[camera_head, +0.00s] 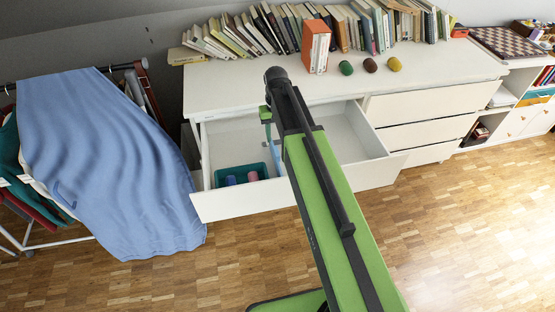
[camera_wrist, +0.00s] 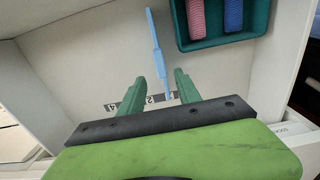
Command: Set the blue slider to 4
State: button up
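The blue slider (camera_wrist: 155,38) is a long light-blue bar in the open drawer (camera_head: 245,200). In the wrist view its near end lies by a dark number strip (camera_wrist: 126,105), just right of a mark that looks like 2; a 4 shows farther left. A bit of the slider also shows in the head view (camera_head: 276,157). My gripper (camera_wrist: 170,69) is open, its green fingers apart on either side of the slider's line. I cannot tell whether they touch it. In the head view my gripper (camera_head: 267,116) is over the drawer, partly hidden by my arm.
A teal bin (camera_head: 217,178) with pink and blue rolls stands in the drawer, close to the slider. Books (camera_head: 230,35) and three egg-like objects (camera_head: 370,65) are on the dresser top. A blue cloth (camera_head: 100,150) hangs at the left.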

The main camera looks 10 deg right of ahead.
aim_at(277, 151)
notch_tip(277, 151, down, 10)
jog(key=b, duration=0.8)
jog(key=shift+r, duration=0.25)
grip_shut()
jog(key=shift+d, duration=0.1)
dwell(0.4)
